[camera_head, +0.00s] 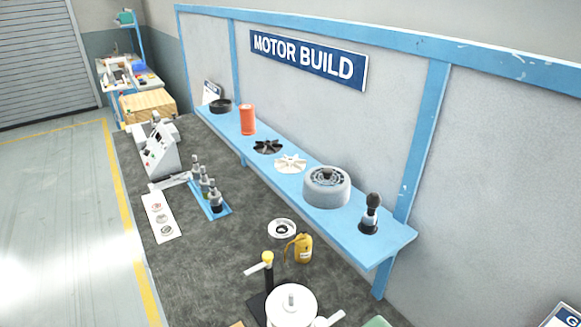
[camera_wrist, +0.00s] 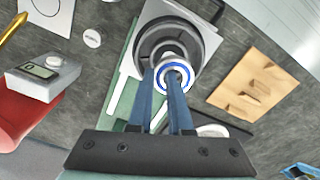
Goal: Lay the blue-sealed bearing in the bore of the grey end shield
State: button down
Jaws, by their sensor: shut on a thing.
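The blue-sealed bearing (camera_wrist: 185,70) is a small pale ring with a blue band, seen in the wrist view. My gripper (camera_wrist: 167,76) has its two blue fingers shut on it. The grey end shield (camera_wrist: 160,37) is a round part with dark inner rings, just beyond the bearing in that view. I cannot make out my gripper in the head view.
In the wrist view a wooden block (camera_wrist: 255,85) lies right of the shield, and a grey device with a display (camera_wrist: 45,75) lies left. In the head view a blue shelf (camera_head: 240,149) with motor parts runs along the wall.

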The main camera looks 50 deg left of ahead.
jog(key=shift+r+p, duration=0.1)
jog(key=shift+p, duration=0.2)
jog(key=shift+f+b, duration=1.9)
jog(key=shift+f, duration=0.75)
jog(key=shift+f, duration=0.25)
jog(key=c, duration=0.8)
grip_release()
jog(key=shift+o, duration=0.2)
notch_tip(320, 180, up, 12)
jog(key=shift+w+f+b, duration=0.1)
jog(key=shift+f+b, duration=0.15)
jog(key=shift+b, duration=0.25)
jog(key=shift+r, duration=0.75)
